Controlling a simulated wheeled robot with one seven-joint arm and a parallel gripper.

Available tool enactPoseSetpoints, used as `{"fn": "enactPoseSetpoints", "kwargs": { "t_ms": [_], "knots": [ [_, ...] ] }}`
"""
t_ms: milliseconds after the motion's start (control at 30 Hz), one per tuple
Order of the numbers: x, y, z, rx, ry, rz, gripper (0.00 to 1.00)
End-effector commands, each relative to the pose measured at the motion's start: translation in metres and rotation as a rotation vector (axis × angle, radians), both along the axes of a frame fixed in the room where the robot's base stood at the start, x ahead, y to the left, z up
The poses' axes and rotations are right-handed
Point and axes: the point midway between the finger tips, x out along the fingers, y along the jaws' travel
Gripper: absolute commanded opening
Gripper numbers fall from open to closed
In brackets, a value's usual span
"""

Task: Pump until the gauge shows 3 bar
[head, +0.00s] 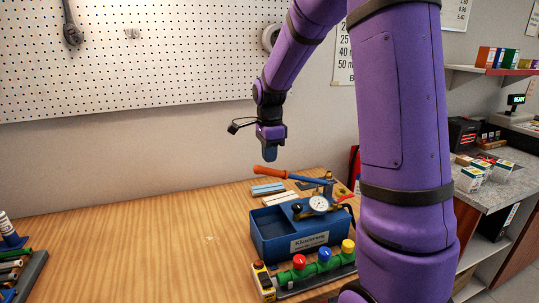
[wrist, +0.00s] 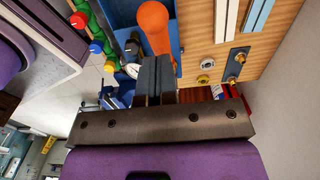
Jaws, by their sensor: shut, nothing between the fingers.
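The blue test pump (head: 285,231) with a label on its front stands on the wooden bench. Its lever has an orange grip (head: 274,172) that slants up to the left; the grip also shows in the wrist view (wrist: 154,28). The round white gauge (head: 319,203) sits on top of the pump; its needle is too small to read. It is partly hidden in the wrist view (wrist: 132,70). My gripper (head: 270,152) is shut and empty, pointing down just above the orange grip. In the wrist view my fingers (wrist: 153,72) are together beside the grip's end; I cannot tell whether they touch it.
Pale bars (head: 280,198) lie behind. The bench's left middle (head: 150,240) is clear. A pegboard (head: 150,50) hangs behind.

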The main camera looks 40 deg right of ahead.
Motion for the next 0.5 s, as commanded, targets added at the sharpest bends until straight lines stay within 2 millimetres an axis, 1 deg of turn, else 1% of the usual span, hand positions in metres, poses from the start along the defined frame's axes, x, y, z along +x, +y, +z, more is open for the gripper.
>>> {"fn": "enactPoseSetpoints", "kwargs": {
  "t_ms": [300,367,500],
  "knots": [
    [0.000,0.000,-0.001,0.000,0.001,0.000,0.00],
    [0.000,0.001,-0.005,0.001,0.002,0.000,0.00],
    [0.001,0.003,-0.020,0.001,0.003,0.001,0.00]
  ]
}}
